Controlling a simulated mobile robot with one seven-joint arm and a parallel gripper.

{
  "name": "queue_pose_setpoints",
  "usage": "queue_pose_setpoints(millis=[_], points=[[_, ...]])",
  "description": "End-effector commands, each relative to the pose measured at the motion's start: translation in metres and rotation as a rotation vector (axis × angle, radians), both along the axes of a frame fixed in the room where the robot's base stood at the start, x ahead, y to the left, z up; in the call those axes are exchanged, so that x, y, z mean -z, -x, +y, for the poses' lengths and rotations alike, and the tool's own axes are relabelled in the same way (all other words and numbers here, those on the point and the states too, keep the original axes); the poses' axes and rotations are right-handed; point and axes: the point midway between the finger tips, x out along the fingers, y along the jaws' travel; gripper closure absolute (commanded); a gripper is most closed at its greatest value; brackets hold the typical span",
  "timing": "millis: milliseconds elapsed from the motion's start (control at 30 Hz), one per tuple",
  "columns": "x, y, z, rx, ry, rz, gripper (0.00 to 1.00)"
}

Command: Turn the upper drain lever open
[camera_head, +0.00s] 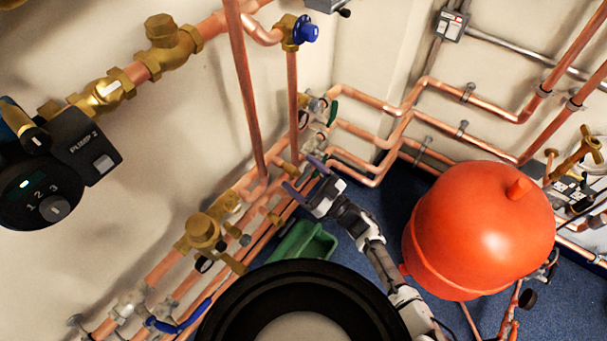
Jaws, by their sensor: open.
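My gripper (299,174) is open, its two purple fingers spread beside the copper pipes in the middle of the view. A brass fitting (287,169) on the pipes lies at or just beyond the fingertips; I cannot tell whether they touch it. A green lever (332,112) stands on the small valves above the gripper, near the wall corner. A second small brass fitting (270,216) sits lower on the pipes. No label marks the upper drain lever, so I cannot tell which of these it is. The fingers partly cover the pipes behind them.
A large orange-red tank (478,230) stands right of my arm. A green tray (305,242) lies on the blue floor below the gripper. Copper pipes (243,90) rise along the wall at left. A blue lever (190,318) and a pump (45,190) are further left.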

Motion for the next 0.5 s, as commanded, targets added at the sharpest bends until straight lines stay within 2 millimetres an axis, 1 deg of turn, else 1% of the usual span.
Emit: queue_pose_setpoints(millis=[33, 67, 367, 400, 500], points=[[0.0, 0.0001, -0.0001, 0.0, 0.0, 0.0, 0.15], [-0.0001, 0.0001, -0.0001, 0.0, 0.0, 0.0, 0.17], [0.0, 0.0002, -0.0003, 0.0, 0.0, 0.0, 0.56], [0.0001, 0.0002, -0.0003, 0.0, 0.0, 0.0, 0.59], [0.0004, 0.0002, -0.0003, 0.0, 0.001, -0.002, 0.59]])
